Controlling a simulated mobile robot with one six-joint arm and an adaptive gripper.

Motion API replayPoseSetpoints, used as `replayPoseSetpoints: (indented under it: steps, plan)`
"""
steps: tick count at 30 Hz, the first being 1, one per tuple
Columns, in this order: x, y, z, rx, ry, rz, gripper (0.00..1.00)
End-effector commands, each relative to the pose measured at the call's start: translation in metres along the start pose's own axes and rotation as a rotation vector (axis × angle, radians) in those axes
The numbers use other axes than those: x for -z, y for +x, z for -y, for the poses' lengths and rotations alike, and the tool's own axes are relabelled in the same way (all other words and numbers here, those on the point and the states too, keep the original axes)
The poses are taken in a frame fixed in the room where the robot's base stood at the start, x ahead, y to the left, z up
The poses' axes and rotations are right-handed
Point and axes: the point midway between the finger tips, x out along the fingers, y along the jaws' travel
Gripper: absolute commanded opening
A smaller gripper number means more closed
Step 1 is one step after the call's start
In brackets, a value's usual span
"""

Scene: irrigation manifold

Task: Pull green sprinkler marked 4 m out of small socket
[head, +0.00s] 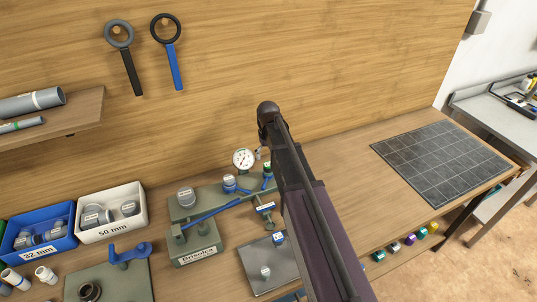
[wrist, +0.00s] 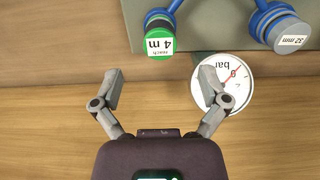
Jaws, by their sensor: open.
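The green sprinkler marked "reach 4 m" (wrist: 160,42) is in the upper middle of the wrist view, its label upside down. Blue parts adjoin it, and its socket is not clearly visible. In the head view the sprinkler (head: 267,168) is small, just left of my arm. My gripper (wrist: 162,78) is open and empty. Its two fingers are spread apart, with the sprinkler beyond the gap between their tips and not touched. In the head view my arm hides most of the gripper.
A pressure gauge (wrist: 226,82) lies close behind the right finger in the wrist view. A grey cap marked 32 mm (wrist: 290,38) is at the upper right. In the head view, blue (head: 62,243) and white (head: 138,222) bins stand left; a dark grid mat (head: 440,160) lies right.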

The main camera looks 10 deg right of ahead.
Motion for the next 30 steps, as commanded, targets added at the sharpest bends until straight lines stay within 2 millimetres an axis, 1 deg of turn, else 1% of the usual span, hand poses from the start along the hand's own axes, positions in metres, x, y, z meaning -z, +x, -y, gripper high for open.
replayPoseSetpoints:
  steps: [1,18,24,30]
  plan:
    - [0.0,0.008,0.0,0.0,0.0,0.0,0.94]
    - [0.0,0.049,-0.001,0.0,0.001,0.0,0.94]
    - [0.0,0.056,-0.001,0.0,0.001,0.0,0.94]
    - [0.0,0.057,-0.001,0.0,0.001,0.0,0.94]
